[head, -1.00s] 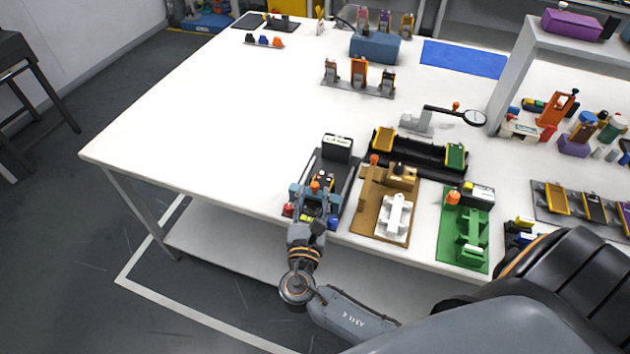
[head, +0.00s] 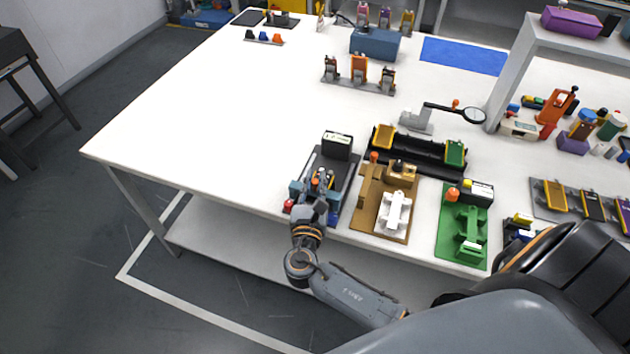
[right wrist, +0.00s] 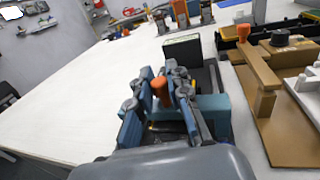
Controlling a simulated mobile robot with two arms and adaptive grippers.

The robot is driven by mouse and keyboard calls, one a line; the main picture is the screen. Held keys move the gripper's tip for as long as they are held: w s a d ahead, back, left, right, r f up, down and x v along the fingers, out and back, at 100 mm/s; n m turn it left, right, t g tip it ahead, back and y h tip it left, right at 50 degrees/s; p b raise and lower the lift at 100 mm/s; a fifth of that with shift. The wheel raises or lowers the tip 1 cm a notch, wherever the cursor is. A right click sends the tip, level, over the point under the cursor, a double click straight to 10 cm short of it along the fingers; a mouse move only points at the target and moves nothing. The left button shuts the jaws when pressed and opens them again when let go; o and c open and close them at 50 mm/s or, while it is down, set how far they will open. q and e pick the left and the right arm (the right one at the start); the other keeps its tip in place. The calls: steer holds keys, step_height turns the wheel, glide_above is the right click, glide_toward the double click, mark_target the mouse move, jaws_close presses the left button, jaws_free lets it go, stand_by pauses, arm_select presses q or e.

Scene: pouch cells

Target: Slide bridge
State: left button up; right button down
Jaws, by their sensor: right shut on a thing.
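A dark fixture (head: 347,168) with a small display block (head: 337,145) at its far end lies near the table's front edge. A blue bridge (head: 299,188) spans its near part; the bridge also shows in the right wrist view (right wrist: 215,106). An orange knob (right wrist: 161,90) stands up from the bridge. My right gripper (head: 322,183) comes in from the front and hides much of the bridge. In the right wrist view its fingers (right wrist: 160,84) are shut on the orange knob, one on each side. My left gripper is not in view.
Right of the fixture stand a tan fixture (head: 368,213) with a white part and a green fixture (head: 450,235). A black rack (head: 425,153) lies behind them. A red button (head: 289,205) sits at the fixture's near left. The table's left side is clear.

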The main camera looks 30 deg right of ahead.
steer(key=shift+w, duration=0.1)
steer(key=shift+w+d, duration=0.2)
steer(key=shift+d, duration=0.15)
steer(key=d+x, duration=0.1)
steer(key=x, duration=0.3)
steer(key=s+x, duration=0.1)
steer(key=x, duration=0.4)
steer(key=s+d+b+x, duration=0.1)
steer(key=x, duration=0.4)
steer(key=shift+d, duration=0.3)
steer(key=c, duration=1.3)
jaws_free()
